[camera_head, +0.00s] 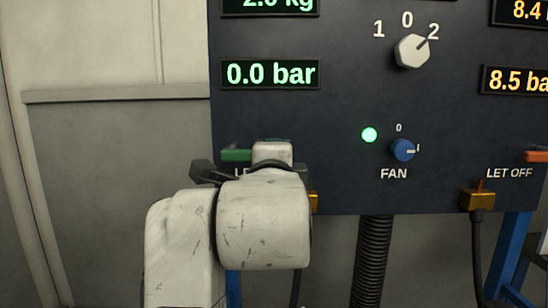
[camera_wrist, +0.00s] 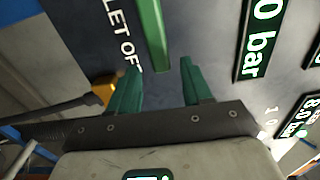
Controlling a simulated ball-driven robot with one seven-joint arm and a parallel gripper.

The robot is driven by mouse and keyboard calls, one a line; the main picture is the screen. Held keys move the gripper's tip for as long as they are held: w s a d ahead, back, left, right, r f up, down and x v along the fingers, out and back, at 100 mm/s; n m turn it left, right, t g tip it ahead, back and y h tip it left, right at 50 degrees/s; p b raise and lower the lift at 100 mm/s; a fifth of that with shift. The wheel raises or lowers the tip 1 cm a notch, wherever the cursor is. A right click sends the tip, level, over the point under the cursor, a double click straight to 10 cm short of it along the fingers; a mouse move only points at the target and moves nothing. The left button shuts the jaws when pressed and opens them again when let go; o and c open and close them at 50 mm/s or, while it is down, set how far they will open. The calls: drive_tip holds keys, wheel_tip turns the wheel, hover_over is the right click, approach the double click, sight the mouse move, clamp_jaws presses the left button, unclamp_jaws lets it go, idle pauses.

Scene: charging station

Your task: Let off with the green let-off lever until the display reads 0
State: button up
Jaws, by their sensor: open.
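The green let-off lever (camera_head: 237,155) sticks out from the dark panel, low on its left side, partly hidden behind my wrist. Above it, the display (camera_head: 270,74) reads 0.0 bar in green. In the wrist view the lever (camera_wrist: 152,30) runs down from the top edge, and the display (camera_wrist: 259,35) is at the upper right. My gripper (camera_wrist: 160,66) is open with two teal fingers. The lever's lower end appears in the gap between the fingertips, apart from both; its depth is unclear. The head view hides the fingertips behind my wrist.
A white selector knob (camera_head: 412,51) points to 2. At the right are an orange lever (camera_head: 537,156) and an 8.5 bar display (camera_head: 515,80). A black hose (camera_head: 372,262) hangs below the panel.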

drive_tip(key=s, duration=0.7)
drive_tip(key=shift+s, duration=0.25)
drive_tip(key=shift+a, duration=0.15)
